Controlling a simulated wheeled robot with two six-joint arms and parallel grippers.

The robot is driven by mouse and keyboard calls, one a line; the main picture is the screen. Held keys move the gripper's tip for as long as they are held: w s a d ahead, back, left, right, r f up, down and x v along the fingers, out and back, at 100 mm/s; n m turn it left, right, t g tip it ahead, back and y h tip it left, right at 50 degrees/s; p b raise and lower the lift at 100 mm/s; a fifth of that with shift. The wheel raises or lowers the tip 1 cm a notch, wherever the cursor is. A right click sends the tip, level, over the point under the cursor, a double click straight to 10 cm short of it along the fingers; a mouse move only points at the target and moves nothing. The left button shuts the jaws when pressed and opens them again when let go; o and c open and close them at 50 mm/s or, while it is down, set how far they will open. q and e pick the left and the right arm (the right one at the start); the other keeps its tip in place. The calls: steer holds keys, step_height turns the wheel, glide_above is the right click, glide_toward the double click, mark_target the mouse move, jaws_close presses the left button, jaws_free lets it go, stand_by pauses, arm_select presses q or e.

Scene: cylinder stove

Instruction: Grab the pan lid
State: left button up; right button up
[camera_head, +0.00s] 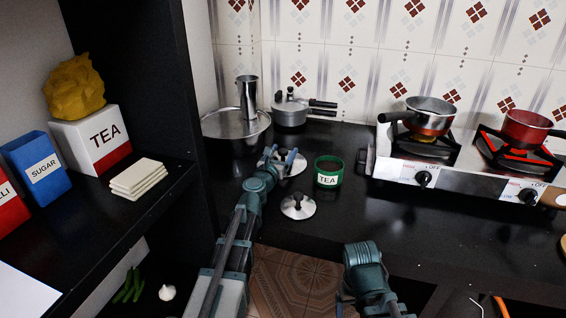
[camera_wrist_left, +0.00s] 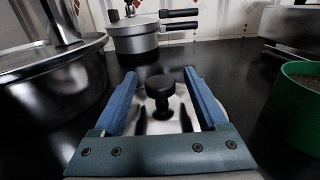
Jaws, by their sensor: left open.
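A silver pan lid with a black knob (camera_wrist_left: 160,88) lies on the dark counter in front of my left gripper (camera_head: 281,155) in the left wrist view. My left gripper is open. Its two blue fingers (camera_wrist_left: 160,74) reach along either side of the knob, with no visible grip on it. In the head view this lid (camera_head: 298,165) is partly hidden by the gripper. A second silver lid with a dark knob (camera_head: 298,207) lies nearer the counter's front edge. Part of my right arm shows at the bottom of the head view, but its gripper fingers do not.
A green TEA tin (camera_head: 328,179) stands right of the gripper. A large steel pot (camera_head: 236,124) stands to its left and a pressure cooker (camera_head: 290,112) behind. A stove (camera_head: 470,185) with two pans is at right. The front counter is mostly clear.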

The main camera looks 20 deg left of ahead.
mark_target(283, 150)
arm_select(q)
jaws_close()
stand_by(0.3)
steer(key=shift+r, duration=0.1)
step_height(283, 150, up, 10)
steer(key=p, duration=1)
